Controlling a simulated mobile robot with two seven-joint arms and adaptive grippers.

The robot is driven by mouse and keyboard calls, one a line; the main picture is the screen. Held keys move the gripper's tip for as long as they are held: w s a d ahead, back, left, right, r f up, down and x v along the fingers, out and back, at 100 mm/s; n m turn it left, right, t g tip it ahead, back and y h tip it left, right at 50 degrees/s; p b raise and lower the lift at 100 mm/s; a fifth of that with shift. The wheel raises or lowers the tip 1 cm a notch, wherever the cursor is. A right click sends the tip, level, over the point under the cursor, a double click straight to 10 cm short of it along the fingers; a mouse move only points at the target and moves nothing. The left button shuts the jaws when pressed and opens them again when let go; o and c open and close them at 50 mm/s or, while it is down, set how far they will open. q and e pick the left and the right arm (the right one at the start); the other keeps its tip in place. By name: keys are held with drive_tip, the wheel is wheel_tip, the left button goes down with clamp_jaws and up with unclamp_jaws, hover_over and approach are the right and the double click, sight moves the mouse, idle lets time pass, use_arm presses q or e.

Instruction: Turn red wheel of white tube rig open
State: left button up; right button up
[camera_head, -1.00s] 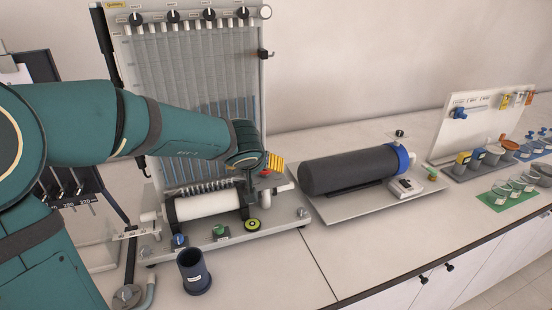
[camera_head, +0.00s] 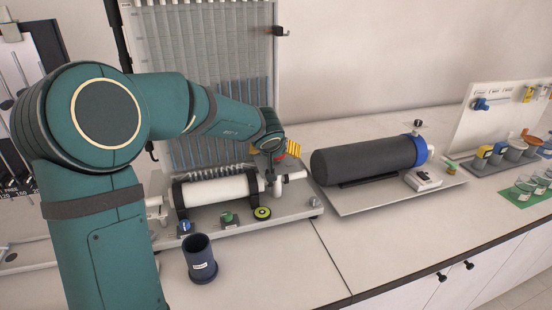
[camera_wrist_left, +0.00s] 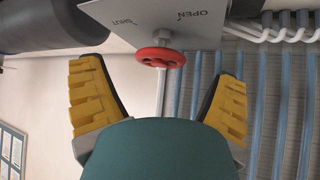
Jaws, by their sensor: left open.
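The white tube rig has a horizontal white tube (camera_head: 222,190) with black end rings on a grey base, in front of a tall board of tubes. The red wheel (camera_wrist_left: 160,57) shows in the left wrist view, on a stem below a grey plate marked OPEN and SHUT. My left gripper (camera_head: 288,148) is at the right end of the rig in the head view, where it and my arm largely hide the wheel. In the left wrist view my left gripper (camera_wrist_left: 158,75) is open, its yellow fingers on either side of the wheel with gaps. My right gripper is out of view.
A dark cylinder with a blue end (camera_head: 365,160) lies on a plate to the right. A dark cup (camera_head: 200,262) stands in front of the rig. Blue and green knobs and a yellow-black disc sit along the rig's front. The front right counter is clear.

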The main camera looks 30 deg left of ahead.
use_arm(q)
drive_tip(key=shift+x, duration=0.85)
drive_tip(key=c, duration=1.3)
